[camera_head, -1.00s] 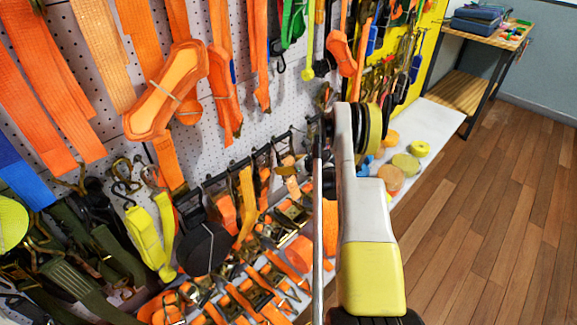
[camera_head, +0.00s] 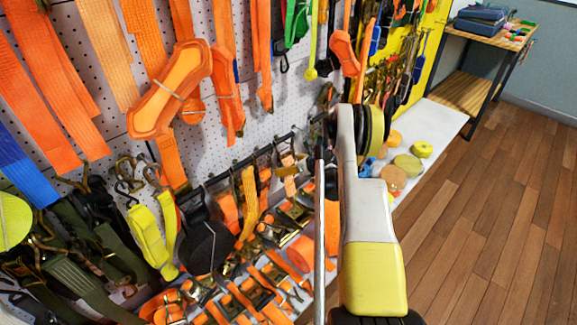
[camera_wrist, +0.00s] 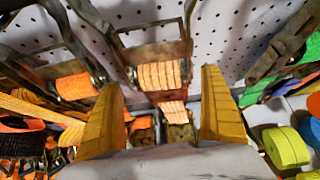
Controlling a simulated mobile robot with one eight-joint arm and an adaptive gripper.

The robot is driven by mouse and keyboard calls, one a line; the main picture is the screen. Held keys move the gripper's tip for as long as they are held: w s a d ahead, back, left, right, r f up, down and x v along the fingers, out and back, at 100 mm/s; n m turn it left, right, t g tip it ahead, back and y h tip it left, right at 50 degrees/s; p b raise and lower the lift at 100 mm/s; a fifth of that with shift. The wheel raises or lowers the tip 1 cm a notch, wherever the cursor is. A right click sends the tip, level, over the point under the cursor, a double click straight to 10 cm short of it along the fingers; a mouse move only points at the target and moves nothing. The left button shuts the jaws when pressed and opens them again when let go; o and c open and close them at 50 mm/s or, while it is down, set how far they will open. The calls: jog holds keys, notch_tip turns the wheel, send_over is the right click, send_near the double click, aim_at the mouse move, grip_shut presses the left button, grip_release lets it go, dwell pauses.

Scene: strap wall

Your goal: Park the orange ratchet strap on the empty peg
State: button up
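In the wrist view my gripper (camera_wrist: 161,80) has its two yellow fingers wide apart. A metal ratchet with orange webbing (camera_wrist: 160,75) shows between and beyond the fingertips, with a visible gap on each side. In the head view several orange ratchet straps (camera_head: 228,212) hang from a dark rail (camera_head: 250,155) low on the pegboard, and I cannot tell which one is the task's strap. My arm hides the gripper in the head view. I cannot make out an empty peg for certain in either view.
Large orange straps (camera_head: 170,95) and a yellow strap (camera_head: 150,238) hang on the white pegboard (camera_head: 100,115). Several ratchets crowd the shelf below. Yellow rolls (camera_head: 408,163) lie on the white ledge (camera_head: 440,120). A workbench (camera_head: 483,36) stands at the far right; the wooden floor is clear.

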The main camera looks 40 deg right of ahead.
jog(key=v, duration=1.2)
